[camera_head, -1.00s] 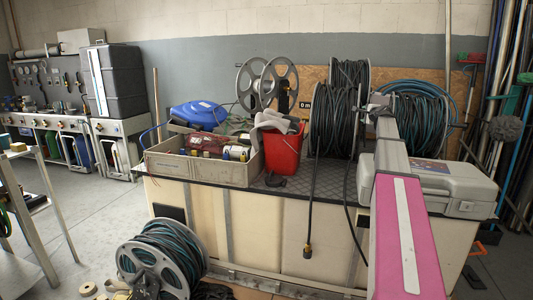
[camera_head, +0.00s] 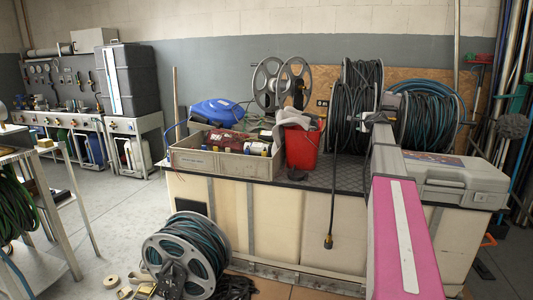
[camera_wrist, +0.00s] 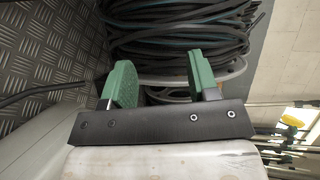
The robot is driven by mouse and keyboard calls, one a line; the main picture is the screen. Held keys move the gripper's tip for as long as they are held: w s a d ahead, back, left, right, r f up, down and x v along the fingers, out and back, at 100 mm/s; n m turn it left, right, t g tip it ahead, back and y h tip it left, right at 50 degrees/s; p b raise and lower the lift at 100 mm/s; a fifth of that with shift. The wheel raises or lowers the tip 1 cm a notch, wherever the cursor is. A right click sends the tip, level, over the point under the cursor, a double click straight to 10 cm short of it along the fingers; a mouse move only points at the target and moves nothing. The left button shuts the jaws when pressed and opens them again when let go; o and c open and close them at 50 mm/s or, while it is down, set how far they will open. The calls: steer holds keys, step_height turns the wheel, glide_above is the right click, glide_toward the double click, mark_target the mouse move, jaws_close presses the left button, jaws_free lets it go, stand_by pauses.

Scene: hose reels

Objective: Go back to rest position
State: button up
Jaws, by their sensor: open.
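My gripper (camera_wrist: 157,80) shows in the wrist view with its two green fingers spread apart and nothing between them. Beyond the fingers is a reel of dark hose (camera_wrist: 180,28). In the head view my pink arm reaches from the bottom right over the workbench (camera_head: 335,176). Its far end is in front of the hose reels (camera_head: 428,118) at the back right. The fingers are too small to make out there.
A grey case (camera_head: 455,185) lies on the bench right of my arm. A red bucket (camera_head: 301,150) and a crate (camera_head: 205,162) stand to the left. A hose reel (camera_head: 185,255) is on the floor in front. Open floor (camera_head: 105,215) lies at left.

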steer(key=s+a+f+n+g, duration=0.25)
steer(key=s+a+f, duration=0.35)
steer(key=f, duration=0.3)
steer(key=s+a+f+n+g+y, duration=0.1)
steer(key=s+a+f+n+g, duration=0.15)
steer(key=s+a+f, duration=0.4)
steer(key=s+a+f+n+g, duration=0.25)
steer(key=s+a+f, duration=0.3)
steer(key=f, duration=0.55)
steer(key=s+a+f+n+g+h, duration=0.1)
steer(key=s+a+f+n+g, duration=0.1)
steer(key=s+f, duration=0.3)
steer(key=s+a+f+n+g+h, duration=0.1)
steer(key=s+a+f+n+g, duration=0.2)
steer(key=s, duration=1.1)
steer(key=s+a+f+n+g, duration=0.2)
steer(key=s+a+f+n, duration=0.2)
steer(key=s+f, duration=0.5)
steer(key=shift+s+a+h, duration=0.4)
steer(key=shift+s+a, duration=0.15)
steer(key=shift+a, duration=0.2)
steer(key=shift+g, duration=0.25)
